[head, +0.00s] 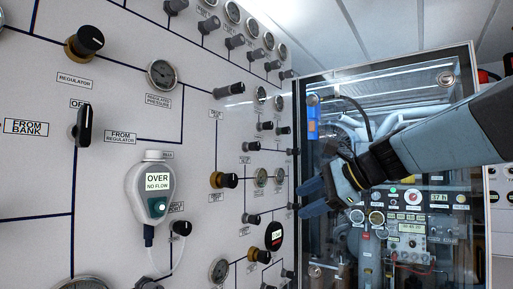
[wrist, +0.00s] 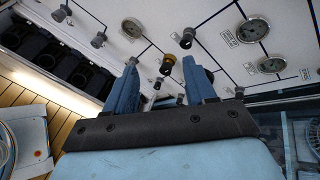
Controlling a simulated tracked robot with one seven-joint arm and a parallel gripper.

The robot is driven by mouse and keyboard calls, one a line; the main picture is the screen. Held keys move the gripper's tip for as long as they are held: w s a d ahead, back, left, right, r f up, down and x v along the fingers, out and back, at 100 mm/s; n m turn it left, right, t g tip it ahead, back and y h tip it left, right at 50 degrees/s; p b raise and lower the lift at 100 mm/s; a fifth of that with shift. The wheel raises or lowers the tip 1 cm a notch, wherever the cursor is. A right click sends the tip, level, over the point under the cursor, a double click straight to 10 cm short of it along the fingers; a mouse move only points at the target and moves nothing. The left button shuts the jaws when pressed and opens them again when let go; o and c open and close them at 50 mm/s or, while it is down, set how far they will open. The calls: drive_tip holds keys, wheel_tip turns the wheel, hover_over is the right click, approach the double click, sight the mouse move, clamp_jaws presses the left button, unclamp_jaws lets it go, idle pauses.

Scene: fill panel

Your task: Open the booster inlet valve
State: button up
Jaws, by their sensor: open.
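The white fill panel (head: 110,110) carries several valve knobs joined by dark lines. I cannot read which label names the booster inlet valve. A black knob with a brass collar (head: 223,180) sits mid-panel, and another (head: 274,258) sits lower right. My gripper (head: 314,197) reaches in from the right with blue fingers pointing toward the panel; it is open, with nothing held. In the wrist view, my gripper (wrist: 160,70) has its two fingers apart, and a brass-collared knob (wrist: 168,64) shows between and beyond the tips. I see no finger touching a knob.
A glass-fronted cabinet (head: 390,85) of machinery stands behind my arm. A white handheld meter (head: 152,195) reading "OVER NO FLOW" hangs on the panel with a cable. Gauges (head: 162,74) and other knobs protrude around. Dark bins (wrist: 50,50) show at left in the wrist view.

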sight(258, 146)
drive_tip(key=w+d+r+m+t+y, duration=0.1)
drive_tip(key=w+r+m+t+y, duration=0.1)
drive_tip(key=w+r+m, duration=0.35)
drive_tip(key=w+r+m+t+y, duration=0.1)
drive_tip(key=w+r+m+y, duration=0.15)
drive_tip(key=r, duration=0.55)
drive_tip(key=shift+n, duration=0.5)
drive_tip(key=x, duration=1.4)
drive_tip(key=shift+w+d, duration=0.1)
drive_tip(key=shift+w, duration=0.25)
drive_tip(key=shift+c, duration=0.5)
drive_tip(key=shift+r, duration=0.15)
clamp_jaws()
